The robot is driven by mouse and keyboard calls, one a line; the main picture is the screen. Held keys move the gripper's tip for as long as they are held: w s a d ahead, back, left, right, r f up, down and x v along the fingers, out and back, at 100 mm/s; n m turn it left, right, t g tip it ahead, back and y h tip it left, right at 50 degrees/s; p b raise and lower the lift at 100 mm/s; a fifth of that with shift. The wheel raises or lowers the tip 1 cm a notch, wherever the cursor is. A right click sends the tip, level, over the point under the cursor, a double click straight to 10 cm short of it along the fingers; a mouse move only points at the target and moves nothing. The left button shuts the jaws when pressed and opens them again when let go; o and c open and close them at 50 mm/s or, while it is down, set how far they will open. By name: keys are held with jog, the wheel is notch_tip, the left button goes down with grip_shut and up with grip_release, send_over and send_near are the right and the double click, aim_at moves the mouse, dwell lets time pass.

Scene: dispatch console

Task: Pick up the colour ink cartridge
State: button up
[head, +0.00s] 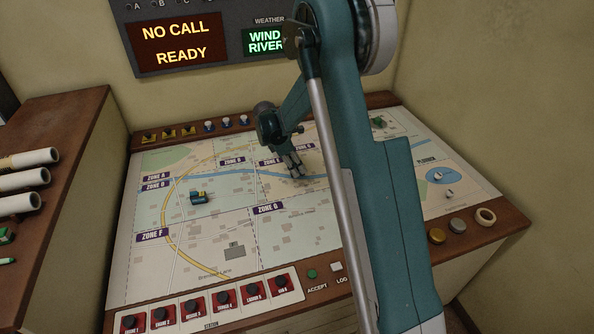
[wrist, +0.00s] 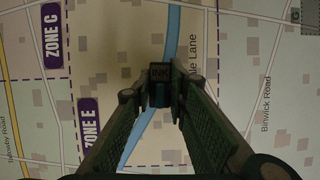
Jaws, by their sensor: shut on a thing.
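My gripper (wrist: 160,100) is shut on a small dark block, the ink cartridge (wrist: 160,73), marked "INK" on its end. The block sits between the fingertips in the wrist view, with a bluish side below the label. The fingers hide much of its body, and I cannot tell its full colouring. In the head view my gripper (head: 296,172) points down over the map near Zone E. The cartridge cannot be made out there, and the gap to the map is hard to judge.
A small blue and yellow piece (head: 201,197) stands on the map (head: 200,240) at left. A green piece (head: 378,122) is at back right. Red switches (head: 222,304) line the front edge. The map's front middle is clear.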

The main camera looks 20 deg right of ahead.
notch_tip(320, 180, up, 9)
jog(key=shift+f, duration=0.15)
